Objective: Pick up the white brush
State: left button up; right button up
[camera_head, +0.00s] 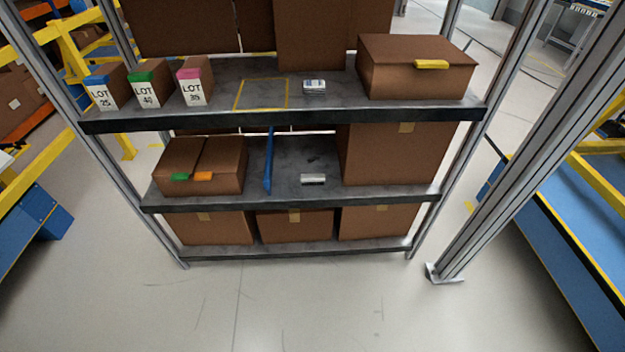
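Two small whitish objects are in view, and I cannot tell for sure which is the white brush. One white and dark object (314,87) lies on the top shelf (340,103), just right of a yellow taped square (261,95). A smaller whitish object (312,179) with a dark underside lies on the middle shelf (300,197), near its front edge. Neither of my grippers shows in the view.
A blue upright divider (269,160) and boxes (388,155) flank the middle-shelf object. A metal post (520,150) stands at right.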

aim_at(303, 177)
jog(key=i+l+u, duration=0.25)
jog(key=i, duration=0.2)
jog(key=i+l+u, duration=0.2)
jog(key=i+l, duration=0.15)
